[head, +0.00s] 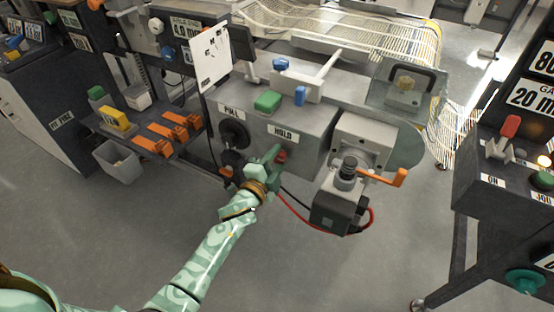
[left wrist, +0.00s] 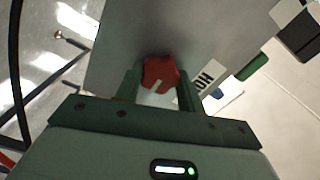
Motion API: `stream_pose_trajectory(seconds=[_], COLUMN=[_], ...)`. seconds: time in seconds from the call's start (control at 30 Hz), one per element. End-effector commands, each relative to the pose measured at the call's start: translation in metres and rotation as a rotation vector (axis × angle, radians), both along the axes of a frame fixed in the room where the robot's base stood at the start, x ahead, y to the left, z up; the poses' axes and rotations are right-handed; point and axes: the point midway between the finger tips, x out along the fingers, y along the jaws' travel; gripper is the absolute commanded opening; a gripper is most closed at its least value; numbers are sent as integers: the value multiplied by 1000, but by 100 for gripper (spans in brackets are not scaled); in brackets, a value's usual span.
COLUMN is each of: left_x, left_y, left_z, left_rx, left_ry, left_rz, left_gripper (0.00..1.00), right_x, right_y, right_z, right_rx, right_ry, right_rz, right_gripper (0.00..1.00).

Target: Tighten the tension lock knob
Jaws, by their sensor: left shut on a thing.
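The red knob (head: 281,156) sits on the front face of the grey machine box (head: 305,123), just below the HOLD label (head: 284,132). My left gripper (head: 272,160) reaches it from the front. In the left wrist view the red knob (left wrist: 160,73) lies between the two green fingers of my left gripper (left wrist: 160,90), which is shut on it. Two black round knobs (head: 233,133) are on the box's left part, near the PULL label (head: 231,111); the lower one is partly hidden. My right gripper is out of view.
A motor unit with an orange crank handle (head: 385,177) stands right of my left gripper, with red and black cables below. Orange clamps (head: 152,145) lie on the left shelf. A dark control console (head: 500,190) is at right. The floor in front is clear.

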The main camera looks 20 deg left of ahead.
Motion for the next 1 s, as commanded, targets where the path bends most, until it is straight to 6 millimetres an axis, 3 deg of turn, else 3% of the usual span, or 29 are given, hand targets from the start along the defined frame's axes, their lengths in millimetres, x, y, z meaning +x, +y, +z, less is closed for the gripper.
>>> stream_pose_trajectory(seconds=[0.57,0.6,0.63,1.0], left_x=[-1,-1,-1,-5], left_y=[-1,-1,-1,0], left_z=[-2,-2,-2,0], left_rx=[31,31,31,28], left_ry=[1,1,1,0], left_rz=[-1,-1,-1,-1], left_gripper=[15,49,58,60], right_x=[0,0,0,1], right_y=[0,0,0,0], right_z=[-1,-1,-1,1], right_rx=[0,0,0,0], right_ry=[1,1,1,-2], right_rz=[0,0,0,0], right_gripper=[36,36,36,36])
